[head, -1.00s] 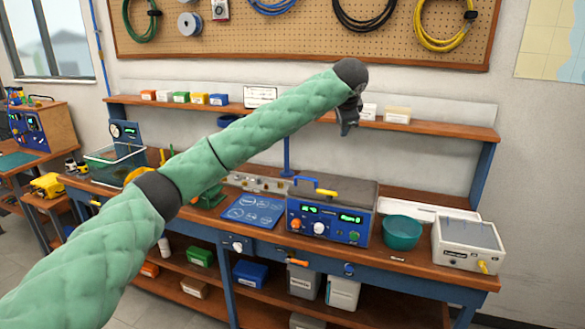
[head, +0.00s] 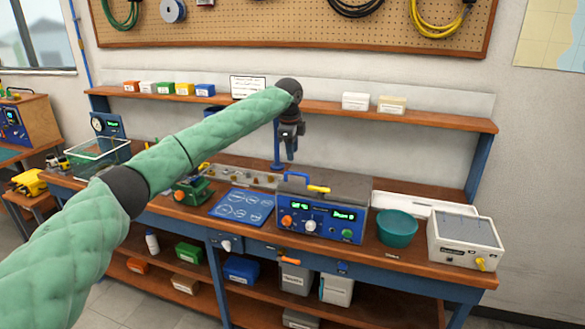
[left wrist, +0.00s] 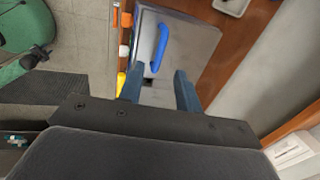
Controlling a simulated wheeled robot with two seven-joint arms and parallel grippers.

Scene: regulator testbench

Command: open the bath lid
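The bath is a blue-fronted box (head: 312,224) with knobs and green displays on the bench. Its grey lid (head: 350,186) looks closed and carries a blue handle (head: 293,177). A yellow piece (head: 318,188) sits at the lid's front edge. My left gripper (head: 290,154) hangs fingers down above the bath, apart from it. In the left wrist view its two fingers (left wrist: 158,84) are spread and empty. The lid (left wrist: 195,45) and the blue handle (left wrist: 160,46) lie below the fingertips, the handle roughly in line with the gap. My right gripper does not show clearly.
A teal bowl (head: 397,229) and a white box (head: 464,245) stand right of the bath. A blue mat (head: 242,206) lies to its left. A blue post (head: 277,150) rises behind. A shelf (head: 330,107) with small boxes runs along the wall.

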